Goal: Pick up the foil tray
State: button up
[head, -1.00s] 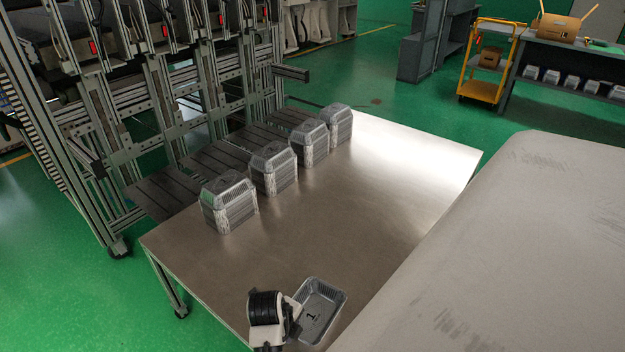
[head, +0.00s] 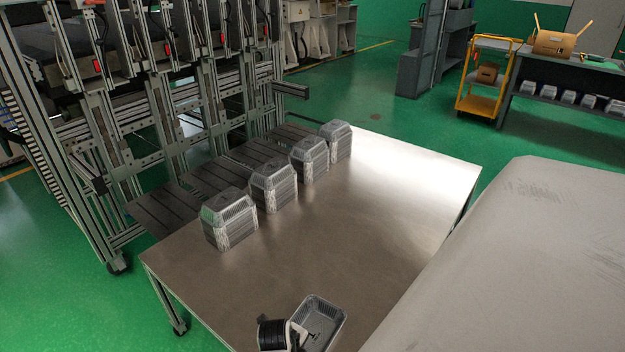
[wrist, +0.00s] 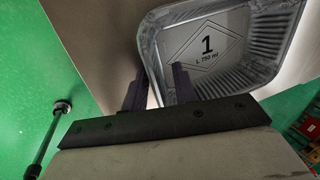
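A single foil tray (head: 338,316), silver and open at the top, lies on the metal table near its front edge. The wrist view shows the tray's floor (wrist: 222,45), marked with a black "1" and "L 750 ml". My gripper (wrist: 157,85) is open at the tray's left wall. Its left finger appears outside the wall and its right finger overlaps the inside of the tray. A gap shows between the fingers, with the tray's edge in it. I cannot tell whether either finger touches the wall. In the head view my wrist covers the tray's lower left side.
Several stacks of foil trays (head: 231,232) stand in a row along the left side of the metal table (head: 340,220). A machine frame (head: 120,150) is behind them. A large pale surface (head: 520,260) borders the table at right. The table's middle is clear.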

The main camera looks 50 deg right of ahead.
jog(key=shift+f, duration=0.1)
grip_shut()
dwell(0.4)
